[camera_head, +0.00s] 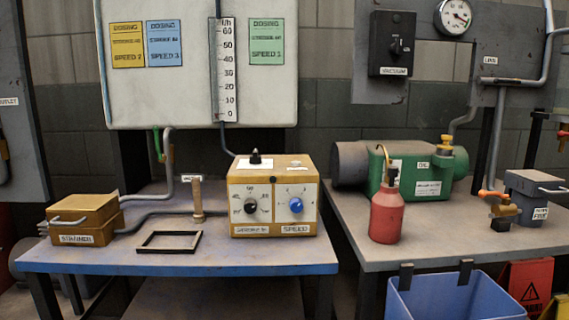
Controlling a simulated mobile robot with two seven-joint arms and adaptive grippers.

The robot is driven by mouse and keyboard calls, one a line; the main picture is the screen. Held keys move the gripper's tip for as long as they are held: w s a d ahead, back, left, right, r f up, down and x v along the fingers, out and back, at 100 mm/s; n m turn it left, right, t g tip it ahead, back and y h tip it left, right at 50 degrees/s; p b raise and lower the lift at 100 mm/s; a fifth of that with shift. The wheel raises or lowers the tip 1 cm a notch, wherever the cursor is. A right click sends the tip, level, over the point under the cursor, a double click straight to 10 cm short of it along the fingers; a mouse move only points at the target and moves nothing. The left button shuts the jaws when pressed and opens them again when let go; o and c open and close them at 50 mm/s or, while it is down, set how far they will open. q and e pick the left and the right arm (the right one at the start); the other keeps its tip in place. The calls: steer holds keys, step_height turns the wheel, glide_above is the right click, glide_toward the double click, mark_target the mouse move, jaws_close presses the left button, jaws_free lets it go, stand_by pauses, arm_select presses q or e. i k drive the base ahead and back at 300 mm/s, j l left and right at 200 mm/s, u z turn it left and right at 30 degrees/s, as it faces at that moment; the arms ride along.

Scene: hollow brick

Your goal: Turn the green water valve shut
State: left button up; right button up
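A narrow green piece (157,143), which looks like a valve lever, stands roughly upright at the grey pipe (169,160) just below the white board, on the left. It is small, and I cannot tell for certain that it is the water valve or how it is set. Neither of my grippers is in view.
The blue-edged table (200,262) holds a yellow strainer box (88,214), a black frame (169,242) and a yellow control box (273,200). The right table (450,240) holds a red bottle (387,214) and a green pump (425,178).

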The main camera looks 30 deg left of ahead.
mark_target(161, 158)
steer(key=u, duration=1.6)
